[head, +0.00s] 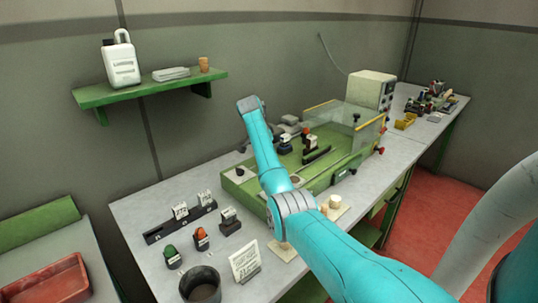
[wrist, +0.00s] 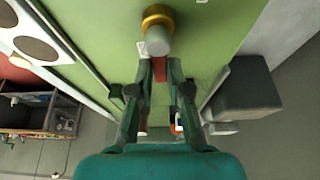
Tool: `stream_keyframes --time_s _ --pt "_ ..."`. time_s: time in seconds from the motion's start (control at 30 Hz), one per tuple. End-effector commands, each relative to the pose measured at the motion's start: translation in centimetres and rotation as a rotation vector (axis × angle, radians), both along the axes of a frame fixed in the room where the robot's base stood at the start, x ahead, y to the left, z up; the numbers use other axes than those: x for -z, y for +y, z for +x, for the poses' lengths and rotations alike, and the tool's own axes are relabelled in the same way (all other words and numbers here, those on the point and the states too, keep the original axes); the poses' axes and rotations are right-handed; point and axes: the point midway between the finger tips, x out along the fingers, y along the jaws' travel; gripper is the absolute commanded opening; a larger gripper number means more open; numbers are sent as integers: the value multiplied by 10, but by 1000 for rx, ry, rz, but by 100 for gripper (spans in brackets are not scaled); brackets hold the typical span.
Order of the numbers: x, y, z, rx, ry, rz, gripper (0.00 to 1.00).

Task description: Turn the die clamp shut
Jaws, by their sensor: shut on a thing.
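In the wrist view, a red lever (wrist: 160,66) sticks out below a grey hub with a brass ring (wrist: 157,17) on a green machine face (wrist: 100,38). It looks like the die clamp's handle. My gripper (wrist: 160,72) has its two dark fingers closed on the red lever, one on each side. The lever points down in the picture, towards my palm. In the head view, the green machine (head: 340,172) stands on the bench, with a clear guard at its right. My gripper and the clamp are hidden there behind my arm.
A dark grey block (wrist: 242,97) stands close to the right of my fingers in the wrist view. In the head view, a black rack (head: 180,225), a dark cup (head: 201,286) and a standing card (head: 244,262) sit on the front of the bench. A shelf (head: 150,88) hangs behind.

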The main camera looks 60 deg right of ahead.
Motion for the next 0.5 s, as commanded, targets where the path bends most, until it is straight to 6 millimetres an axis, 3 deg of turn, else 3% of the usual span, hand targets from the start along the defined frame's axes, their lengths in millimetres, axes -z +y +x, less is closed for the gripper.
stream_keyframes --time_s 0.03,0.1,0.5 --pt "1 1 0 1 2 1 24" --pt "1 0 0 1 2 1 42" --pt "-5 2 1 0 0 0 42"
